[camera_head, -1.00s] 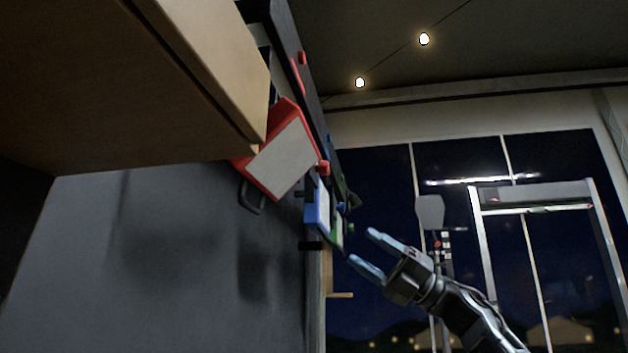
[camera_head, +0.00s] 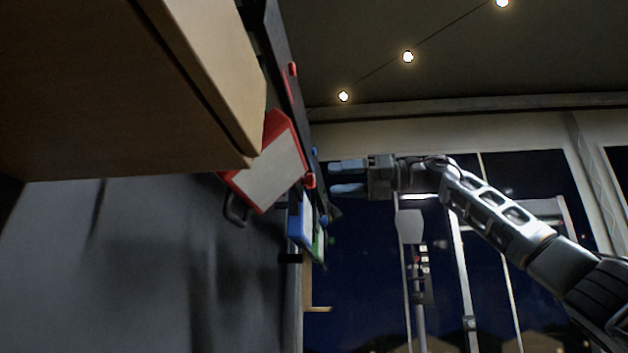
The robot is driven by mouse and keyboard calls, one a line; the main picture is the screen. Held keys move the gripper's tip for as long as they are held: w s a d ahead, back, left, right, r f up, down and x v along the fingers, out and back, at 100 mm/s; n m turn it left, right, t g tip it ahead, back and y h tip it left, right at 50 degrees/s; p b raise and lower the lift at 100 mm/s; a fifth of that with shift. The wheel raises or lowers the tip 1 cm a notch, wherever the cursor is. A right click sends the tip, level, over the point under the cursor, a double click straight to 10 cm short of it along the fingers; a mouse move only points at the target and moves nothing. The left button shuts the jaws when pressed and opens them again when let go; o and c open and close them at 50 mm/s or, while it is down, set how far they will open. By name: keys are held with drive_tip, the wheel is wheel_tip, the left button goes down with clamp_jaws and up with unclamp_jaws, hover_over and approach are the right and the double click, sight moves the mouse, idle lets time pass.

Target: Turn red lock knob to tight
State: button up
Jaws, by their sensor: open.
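A red-framed box with a pale face (camera_head: 268,172) hangs tilted on the wall board, with a small red knob (camera_head: 309,181) at its right edge. A second red piece (camera_head: 292,69) sits higher on the dark board. I cannot tell for sure which red part is the lock knob, and no tight mark is readable. My gripper (camera_head: 348,177) is open and empty, its two bluish fingers pointing left toward the board. It appears just right of the small red knob, with a gap between them in the picture.
A wooden cabinet (camera_head: 110,90) overhangs at the upper left. Blue (camera_head: 299,222) and green (camera_head: 318,246) boxes hang below the red one. A dark hook (camera_head: 235,209) sticks out beneath it. Dark windows lie behind my arm, and the space right of the board looks free.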

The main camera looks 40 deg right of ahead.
sight(311, 181)
drive_tip(key=p+x, duration=0.1)
drive_tip(key=x, duration=0.4)
drive_tip(key=shift+w+a, duration=0.2)
drive_tip(key=shift+w, duration=0.05)
drive_tip(key=c, duration=1)
